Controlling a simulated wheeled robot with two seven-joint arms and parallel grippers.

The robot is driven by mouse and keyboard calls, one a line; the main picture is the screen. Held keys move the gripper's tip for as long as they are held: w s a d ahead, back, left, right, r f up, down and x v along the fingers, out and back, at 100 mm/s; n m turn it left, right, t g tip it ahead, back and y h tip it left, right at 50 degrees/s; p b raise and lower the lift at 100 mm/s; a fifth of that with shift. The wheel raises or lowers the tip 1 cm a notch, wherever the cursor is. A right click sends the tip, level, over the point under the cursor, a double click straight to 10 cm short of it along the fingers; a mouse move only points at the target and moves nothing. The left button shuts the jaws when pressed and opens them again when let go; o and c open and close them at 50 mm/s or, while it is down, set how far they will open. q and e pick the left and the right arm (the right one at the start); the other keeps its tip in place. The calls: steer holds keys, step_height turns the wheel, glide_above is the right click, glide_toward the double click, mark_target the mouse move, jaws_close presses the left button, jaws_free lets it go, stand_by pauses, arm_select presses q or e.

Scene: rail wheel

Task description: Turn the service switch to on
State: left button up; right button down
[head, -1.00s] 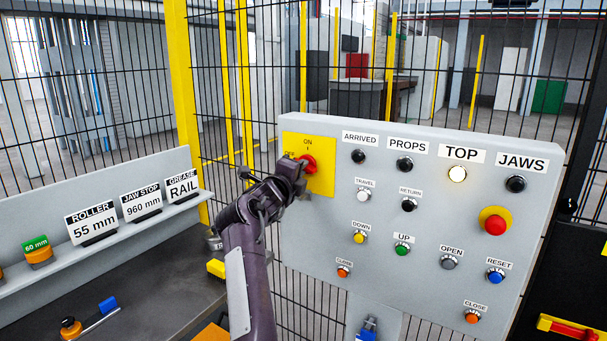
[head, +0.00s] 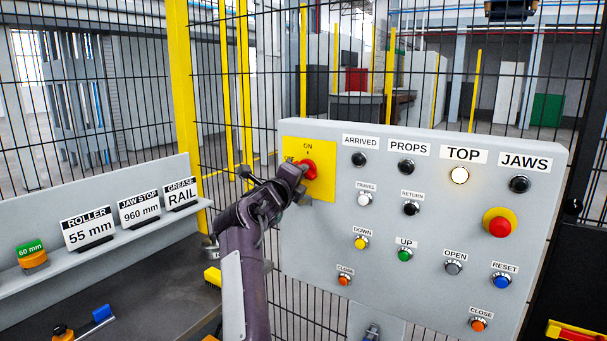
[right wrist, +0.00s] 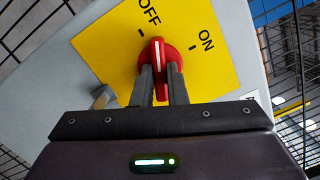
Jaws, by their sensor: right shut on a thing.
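The service switch is a red rotary knob (head: 309,169) on a yellow plate (head: 322,190) at the upper left of the grey panel. The plate carries ON and OFF labels. In the right wrist view the red knob (right wrist: 173,56) has a white line that lies between the OFF and ON marks, closer to OFF. My right gripper (head: 300,176) is at the knob. In the right wrist view its two dark fingers (right wrist: 162,88) are shut on the knob, one on each side. My left gripper is not in view.
The panel (head: 420,270) carries several buttons and a red emergency button (head: 500,227) at its right. A shelf (head: 95,255) with label signs stands at the left. A mesh fence with a yellow post (head: 184,110) stands behind.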

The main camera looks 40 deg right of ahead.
steer(key=shift+r+m+h+b, duration=0.1)
steer(key=shift+m+h+b, duration=0.2)
steer(key=shift+m+b, duration=1.5)
steer(key=shift+w+m+b, duration=0.1)
steer(key=shift+m+b, duration=0.4)
steer(key=shift+b, duration=0.35)
steer(key=shift+r, duration=0.1)
